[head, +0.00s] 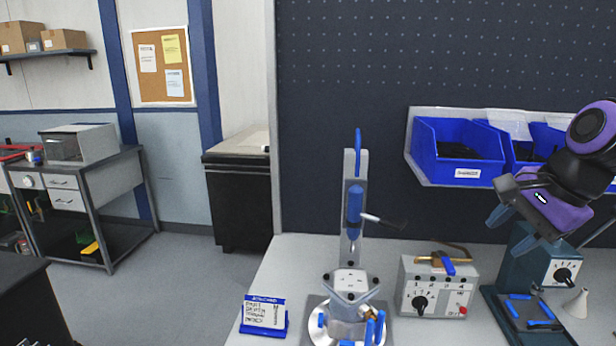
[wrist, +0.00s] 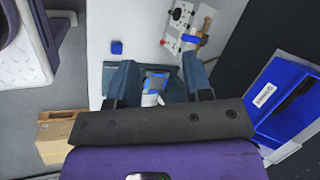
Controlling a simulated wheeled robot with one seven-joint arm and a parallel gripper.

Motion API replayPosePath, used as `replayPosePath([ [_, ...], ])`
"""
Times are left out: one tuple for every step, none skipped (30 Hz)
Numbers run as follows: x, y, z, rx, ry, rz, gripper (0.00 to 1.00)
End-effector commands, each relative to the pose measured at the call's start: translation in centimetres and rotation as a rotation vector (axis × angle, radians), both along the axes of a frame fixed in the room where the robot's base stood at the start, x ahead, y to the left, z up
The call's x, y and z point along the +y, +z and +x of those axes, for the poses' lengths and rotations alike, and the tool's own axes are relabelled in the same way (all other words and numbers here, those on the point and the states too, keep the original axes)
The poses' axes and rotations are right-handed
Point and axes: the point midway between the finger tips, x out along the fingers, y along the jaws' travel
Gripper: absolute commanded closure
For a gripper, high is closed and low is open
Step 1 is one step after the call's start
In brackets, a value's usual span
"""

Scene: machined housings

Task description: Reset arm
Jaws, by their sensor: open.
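My gripper (head: 511,231) is at the right of the head view, raised above the bench with its fingers pointing down and to the left. Its two teal fingers are apart, with nothing held between them. In the wrist view, my gripper (wrist: 158,72) also shows spread fingers. Below and beyond them is a dark teal device with blue parts, apart from the fingers as far as I can tell. My purple and black arm enters from the right edge of the head view.
The bench (head: 285,262) holds a housing on a fixture (head: 349,283), a control box (head: 438,290), a teal device (head: 535,275) and a blue-framed sign (head: 264,315). Blue bins (head: 455,150) hang behind, close to my arm. A cardboard box (wrist: 60,135) shows in the wrist view.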

Motion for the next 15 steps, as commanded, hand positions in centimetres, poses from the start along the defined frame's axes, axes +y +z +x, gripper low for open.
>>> replayPosePath([
  [-0.1,0.9,-1.3,-0.049,0.101,-0.051,0.54],
  [-0.1,1.3,-2.0,-0.076,0.169,-0.088,0.54],
  [0.0,1.8,-3.0,-0.109,0.260,-0.140,0.54],
  [0.0,2.2,-3.7,-0.133,0.327,-0.181,0.54],
  [0.1,2.5,-4.4,-0.155,0.393,-0.224,0.54],
  [0.1,3.0,-5.4,-0.184,0.479,-0.283,0.54],
  [0.2,3.2,-6.1,-0.201,0.542,-0.328,0.54],
  [0.2,3.4,-6.7,-0.215,0.602,-0.370,0.54],
  [0.3,3.7,-7.6,-0.232,0.678,-0.430,0.54],
  [0.3,3.9,-8.2,-0.241,0.730,-0.471,0.54],
  [0.4,4.0,-8.7,-0.249,0.779,-0.508,0.54],
  [0.4,4.2,-9.3,-0.255,0.837,-0.555,0.54],
  [0.5,4.3,-9.7,-0.258,0.877,-0.587,0.54],
  [0.5,4.3,-10.0,-0.258,0.910,-0.614,0.54],
  [0.6,4.4,-10.4,-0.259,0.948,-0.644,0.54],
])
